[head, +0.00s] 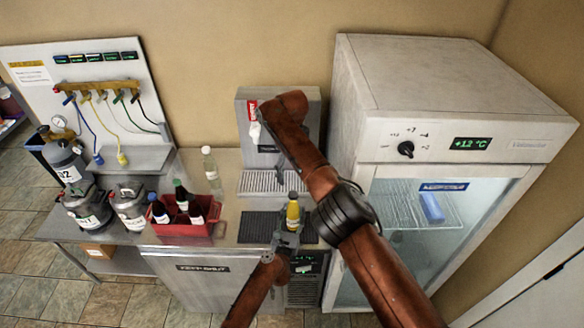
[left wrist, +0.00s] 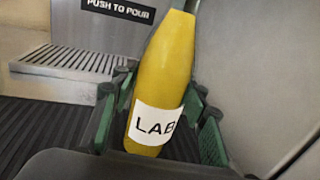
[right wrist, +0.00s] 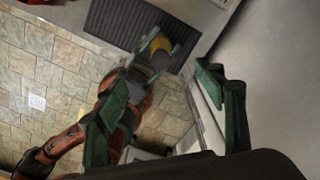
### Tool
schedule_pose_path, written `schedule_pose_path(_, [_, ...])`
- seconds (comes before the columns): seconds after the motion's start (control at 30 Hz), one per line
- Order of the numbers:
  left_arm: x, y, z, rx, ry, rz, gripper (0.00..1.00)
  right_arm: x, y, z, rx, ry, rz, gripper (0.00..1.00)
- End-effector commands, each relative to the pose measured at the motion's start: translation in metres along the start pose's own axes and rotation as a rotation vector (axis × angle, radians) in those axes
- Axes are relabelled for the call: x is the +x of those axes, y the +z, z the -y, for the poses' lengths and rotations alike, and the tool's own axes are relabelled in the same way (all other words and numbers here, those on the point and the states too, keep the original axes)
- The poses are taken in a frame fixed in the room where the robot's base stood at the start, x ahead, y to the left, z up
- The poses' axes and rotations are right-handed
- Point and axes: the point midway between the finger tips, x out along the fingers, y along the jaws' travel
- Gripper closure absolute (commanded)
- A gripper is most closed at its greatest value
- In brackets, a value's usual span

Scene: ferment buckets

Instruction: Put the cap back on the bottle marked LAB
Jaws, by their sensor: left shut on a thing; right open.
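The yellow bottle (head: 293,214) with the LAB label stands about upright over the dark ribbed mat; its label (left wrist: 155,126) reads clearly in the left wrist view. My left gripper (head: 286,238) is shut around its lower body, one finger on each side. The bottle's top is dark and small in the head view; I cannot tell whether a cap is on it. No loose cap can be made out. My right gripper (right wrist: 165,118) is open and empty, above and apart from the bottle, which shows as a yellow patch (right wrist: 160,44). In the head view my right arm hides its fingers.
A dispenser (head: 246,130) with a drip grille (head: 262,183) stands behind the mat (head: 258,227). A red crate (head: 184,228) with several bottles and a clear bottle (head: 211,170) are to the left. A glass-door fridge (head: 455,150) is close on the right. Kegs (head: 85,212) stand far left.

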Motion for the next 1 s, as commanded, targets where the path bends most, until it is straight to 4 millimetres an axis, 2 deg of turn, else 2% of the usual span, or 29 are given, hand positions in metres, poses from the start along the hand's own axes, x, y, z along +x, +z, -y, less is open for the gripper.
schedule_pose_path(0.13, [0.000,-0.001,0.001,-0.001,-0.001,-0.001,1.00,-0.012,0.001,0.001,-0.001,-0.006,0.003,0.37])
schedule_pose_path(0.4, [0.000,-0.001,0.001,-0.001,-0.001,-0.001,1.00,-0.023,0.001,0.001,0.000,-0.003,0.002,0.37])
schedule_pose_path(0.83, [0.000,0.000,0.000,-0.001,-0.001,0.000,1.00,-0.025,0.000,0.000,0.002,0.000,0.001,0.37])
schedule_pose_path(0.87, [0.000,0.000,0.000,-0.001,-0.001,0.000,0.58,-0.025,0.000,0.000,0.002,0.000,0.001,0.37])
schedule_pose_path(1.0, [0.000,0.000,0.000,0.000,0.000,0.000,0.49,-0.025,0.000,0.000,0.001,0.000,0.001,0.37])
